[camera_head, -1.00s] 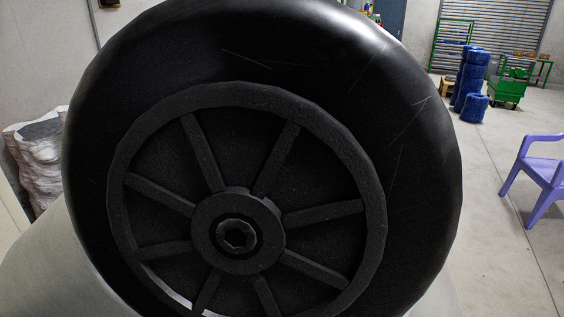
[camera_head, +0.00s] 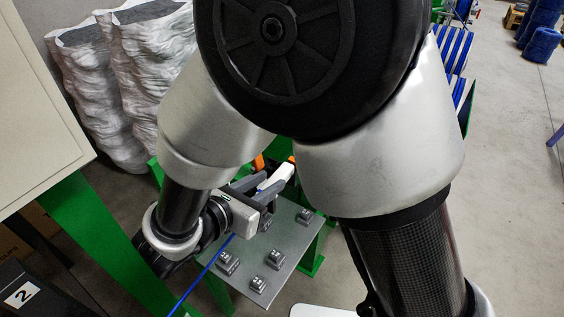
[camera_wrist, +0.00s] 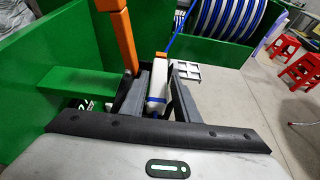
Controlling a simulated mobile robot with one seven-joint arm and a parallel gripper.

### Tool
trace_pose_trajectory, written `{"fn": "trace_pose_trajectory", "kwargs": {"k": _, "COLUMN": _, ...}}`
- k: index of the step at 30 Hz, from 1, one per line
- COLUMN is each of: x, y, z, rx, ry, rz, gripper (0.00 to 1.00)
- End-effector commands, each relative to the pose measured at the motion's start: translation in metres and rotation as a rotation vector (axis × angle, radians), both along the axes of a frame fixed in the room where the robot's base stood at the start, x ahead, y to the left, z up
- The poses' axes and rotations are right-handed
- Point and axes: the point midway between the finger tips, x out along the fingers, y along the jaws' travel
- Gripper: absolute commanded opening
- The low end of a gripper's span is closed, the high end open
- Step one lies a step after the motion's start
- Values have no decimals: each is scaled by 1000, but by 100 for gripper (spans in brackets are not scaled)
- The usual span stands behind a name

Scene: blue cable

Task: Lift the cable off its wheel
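The blue cable (camera_head: 205,272) runs from the lower left up to my gripper (camera_head: 268,184) in the head view. In the wrist view the blue cable (camera_wrist: 181,30) rises from a white piece (camera_wrist: 157,82) toward the striped wheel. My gripper (camera_wrist: 158,75) has its two dark fingers on either side of this white piece, with a bit of blue across its lower part. I cannot tell whether the fingers press on it. The wheel (camera_wrist: 237,18), wound in blue and white, stands behind; it also shows at the right in the head view (camera_head: 453,50), partly hidden by my arm.
An orange post (camera_wrist: 117,32) stands close to the left finger. Green panels (camera_wrist: 40,50) flank the gripper. A grey plate (camera_head: 292,248) with several small blocks lies below. White sacks (camera_head: 90,90) stand at the back left; red stools (camera_wrist: 300,68) are at the right.

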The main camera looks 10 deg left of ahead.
Motion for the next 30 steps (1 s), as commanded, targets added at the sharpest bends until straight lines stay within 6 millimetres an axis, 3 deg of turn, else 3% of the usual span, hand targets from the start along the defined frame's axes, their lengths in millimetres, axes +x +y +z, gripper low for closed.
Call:
{"fn": "trace_pose_trajectory", "kwargs": {"k": 4, "x": 18, "y": -8, "z": -16, "rx": -1, "ry": 3, "rz": -6, "gripper": 28}}
{"fn": "trace_pose_trajectory", "kwargs": {"k": 9, "x": 34, "y": -14, "z": -21, "rx": -1, "ry": 0, "rz": -3, "gripper": 28}}
{"fn": "trace_pose_trajectory", "kwargs": {"k": 17, "x": 36, "y": -14, "z": -22, "rx": 0, "ry": 0, "rz": -1, "gripper": 28}}
{"fn": "trace_pose_trajectory", "kwargs": {"k": 21, "x": 36, "y": -14, "z": -22, "rx": 0, "ry": 0, "rz": -1, "gripper": 4}}
{"fn": "trace_pose_trajectory", "kwargs": {"k": 30, "x": 36, "y": -14, "z": -18, "rx": 1, "ry": -1, "rz": -2, "gripper": 3}}
